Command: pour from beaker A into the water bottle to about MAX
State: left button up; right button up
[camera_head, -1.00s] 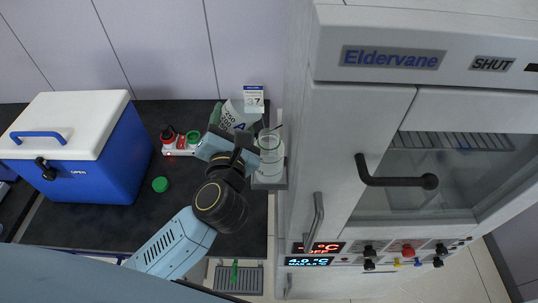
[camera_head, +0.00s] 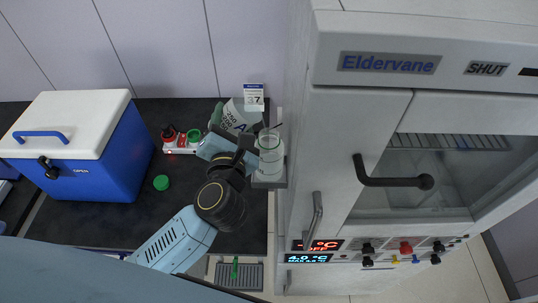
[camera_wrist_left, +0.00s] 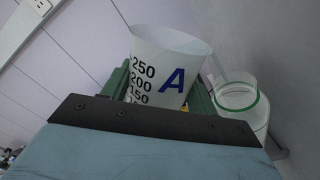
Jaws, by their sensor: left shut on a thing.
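Beaker A (camera_head: 237,118) is a whitish cup with a blue A and black volume marks. My left gripper (camera_head: 226,140) is shut on it above the dark bench; its green fingers flank the beaker (camera_wrist_left: 167,68) in the left wrist view. The beaker leans toward the water bottle (camera_head: 271,158), with its rim up and left of the bottle's mouth. The clear bottle stands upright on a small grey platform. It also shows in the left wrist view (camera_wrist_left: 243,112), with a green ring at its neck. No stream shows between them. The liquid levels and MAX mark cannot be read.
A blue cooler (camera_head: 90,160) with a white lid stands left on the bench. A white holder (camera_head: 180,148) with red and green items is behind, and a green cap (camera_head: 161,183) lies nearer. A large grey cabinet (camera_head: 330,150) closes off the right side.

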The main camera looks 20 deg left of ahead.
pick_arm(q)
jog(key=shift+m, duration=0.3)
jog(key=shift+r+m, duration=0.2)
jog(key=shift+m, duration=0.2)
dwell(0.4)
jog(key=shift+f+m, duration=0.2)
jog(key=shift+m, duration=0.3)
jog(key=shift+r+m, duration=0.25)
jog(key=shift+m, duration=0.15)
dwell(0.6)
jog(key=shift+d+m, duration=0.1)
jog(key=shift+m, duration=0.2)
jog(key=shift+w+d+r+m, duration=0.1)
jog(key=shift+r+m, duration=0.15)
jog(key=shift+m, duration=0.5)
jog(key=shift+d+r+m, duration=0.1)
jog(key=shift+r+m, duration=0.15)
jog(key=shift+m, duration=0.5)
dwell(1.5)
jog(key=shift+f, duration=0.2)
dwell(0.8)
jog(key=shift+d+r+m, duration=0.1)
jog(key=shift+r+m, duration=0.05)
jog(key=shift+m, duration=0.15)
dwell(0.8)
